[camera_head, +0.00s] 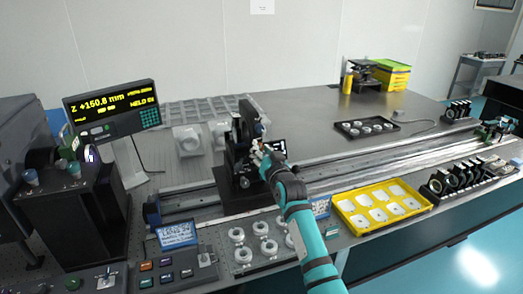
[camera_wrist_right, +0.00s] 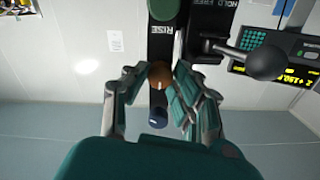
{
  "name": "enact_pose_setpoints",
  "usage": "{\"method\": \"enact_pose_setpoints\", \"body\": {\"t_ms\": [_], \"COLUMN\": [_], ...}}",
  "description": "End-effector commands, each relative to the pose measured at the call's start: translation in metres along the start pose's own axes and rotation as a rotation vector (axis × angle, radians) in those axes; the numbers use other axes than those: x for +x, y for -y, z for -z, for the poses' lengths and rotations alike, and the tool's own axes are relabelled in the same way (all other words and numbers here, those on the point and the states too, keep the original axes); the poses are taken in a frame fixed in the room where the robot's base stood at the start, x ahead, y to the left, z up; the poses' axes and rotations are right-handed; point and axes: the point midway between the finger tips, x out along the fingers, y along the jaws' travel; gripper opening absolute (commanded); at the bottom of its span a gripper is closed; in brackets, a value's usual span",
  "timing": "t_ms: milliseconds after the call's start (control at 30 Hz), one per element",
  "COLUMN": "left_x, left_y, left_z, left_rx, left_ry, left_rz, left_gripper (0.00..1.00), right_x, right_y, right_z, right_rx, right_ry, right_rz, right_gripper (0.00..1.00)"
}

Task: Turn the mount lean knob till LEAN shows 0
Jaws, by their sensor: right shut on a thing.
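The black mount (camera_head: 240,150) stands upright on the rail in the head view. My right gripper (camera_head: 268,156) is at its right side, and the teal arm reaches up to it from the lower right. In the right wrist view my right gripper (camera_wrist_right: 158,88) has its fingers on either side of an orange-brown knob (camera_wrist_right: 160,72) and is shut on it. A blue knob (camera_wrist_right: 158,118) and a green knob (camera_wrist_right: 163,8) lie in line with it. No LEAN label is readable. A small dark screen (camera_head: 279,146) beside the mount is too small to read. My left gripper is out of view.
A display (camera_head: 112,108) reading Z +150.8 mm stands at the left. A black ball-ended lever (camera_wrist_right: 265,62) is near the knobs. A yellow tray (camera_head: 345,208) and a plate of ring parts (camera_head: 242,258) lie in front of the rail. A black tray (camera_head: 345,128) is behind.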

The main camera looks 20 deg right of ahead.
Motion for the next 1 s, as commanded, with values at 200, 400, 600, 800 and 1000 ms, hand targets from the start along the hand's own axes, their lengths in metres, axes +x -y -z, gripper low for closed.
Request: {"method": "enact_pose_setpoints", "body": {"t_ms": [200, 400, 600, 800, 1000], "left_x": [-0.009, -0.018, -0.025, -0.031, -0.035], "left_y": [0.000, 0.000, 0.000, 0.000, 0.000], "left_z": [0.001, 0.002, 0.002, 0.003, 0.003], "left_rx": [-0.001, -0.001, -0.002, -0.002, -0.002], "left_ry": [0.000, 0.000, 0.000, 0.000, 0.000], "left_rz": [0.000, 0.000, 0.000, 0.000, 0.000], "left_gripper": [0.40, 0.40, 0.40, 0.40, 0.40], "right_x": [0.000, 0.000, 0.000, 0.000, 0.000], "right_y": [0.001, 0.001, 0.000, 0.000, 0.000], "right_z": [0.001, 0.001, 0.001, 0.001, 0.000], "right_rx": [0.139, 0.321, 0.512, 0.688, 0.832], "right_ry": [0.003, 0.002, 0.002, 0.001, 0.001], "right_rz": [-0.001, -0.001, -0.001, -0.001, -0.001], "right_gripper": [0.00, 0.00, 0.00, 0.00, 0.00]}}
